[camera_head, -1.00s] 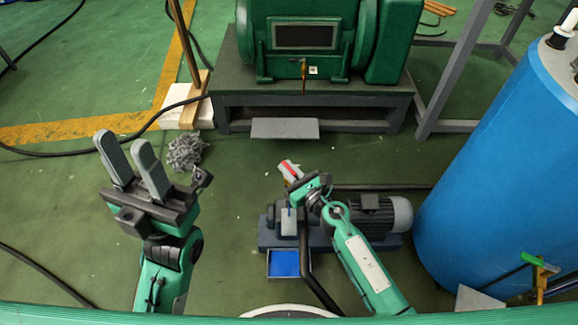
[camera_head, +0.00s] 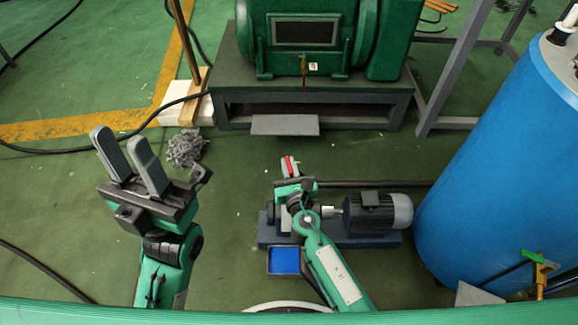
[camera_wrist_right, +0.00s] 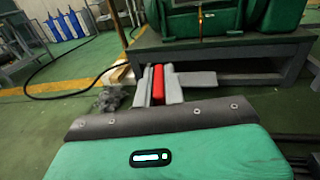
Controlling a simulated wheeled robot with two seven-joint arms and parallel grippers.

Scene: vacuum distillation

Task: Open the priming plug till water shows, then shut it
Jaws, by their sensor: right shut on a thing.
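My right gripper (camera_head: 290,168) is shut on a red piece (camera_wrist_right: 158,84), which sits between its two grey fingers in the right wrist view. I cannot tell whether this red piece is the priming plug or is joined to anything. In the head view the gripper is over the far side of the pump (camera_head: 378,214), and my right arm hides part of the pump. No water can be made out. My left gripper (camera_head: 128,160) is open and empty, well to the left of the pump.
A blue-bottomed tray (camera_head: 285,260) lies in front of the pump. A large blue tank (camera_head: 490,170) stands at the right. A green machine (camera_head: 305,35) sits on a grey stand (camera_head: 228,108) behind. A tangled grey heap (camera_head: 185,148) lies on the floor between the grippers.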

